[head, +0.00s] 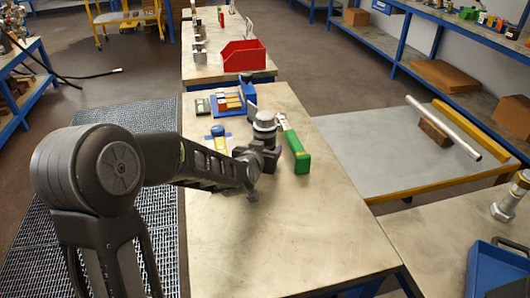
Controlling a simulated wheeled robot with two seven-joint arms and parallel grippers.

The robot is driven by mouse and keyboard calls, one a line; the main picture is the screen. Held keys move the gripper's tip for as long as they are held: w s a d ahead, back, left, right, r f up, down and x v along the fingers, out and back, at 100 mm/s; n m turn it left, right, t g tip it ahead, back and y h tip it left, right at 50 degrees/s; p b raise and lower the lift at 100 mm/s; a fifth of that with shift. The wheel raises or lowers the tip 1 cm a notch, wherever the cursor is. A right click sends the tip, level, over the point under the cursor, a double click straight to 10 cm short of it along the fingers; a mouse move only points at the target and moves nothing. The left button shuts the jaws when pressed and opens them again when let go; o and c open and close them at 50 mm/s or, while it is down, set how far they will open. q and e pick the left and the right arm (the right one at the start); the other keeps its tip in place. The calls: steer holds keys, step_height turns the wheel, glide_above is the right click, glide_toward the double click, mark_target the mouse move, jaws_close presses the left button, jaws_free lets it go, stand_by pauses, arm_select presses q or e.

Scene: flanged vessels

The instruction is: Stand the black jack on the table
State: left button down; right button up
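My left arm reaches in from the left over the near table (240,230). My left gripper (264,160) is low over the middle of this table, and its fingers are small and dark. I cannot tell whether it is open or shut, or whether a dark part by it belongs to the black jack. A grey, round, flanged metal piece (264,125) stands just behind the gripper. No black jack can be picked out with certainty; a dark upright piece (248,92) shows beside the blue holder. My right gripper is not in view.
A blue holder with coloured blocks (230,101) and a blue-and-yellow item (219,139) are behind. A red bin (244,56) stands on the far table. The near table's front is clear. A blue tray (498,270) is at right.

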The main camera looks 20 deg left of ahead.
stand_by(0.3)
arm_select(q)
steer(key=shift+f, duration=0.15)
steer(key=shift+c, duration=2.2)
jaws_free()
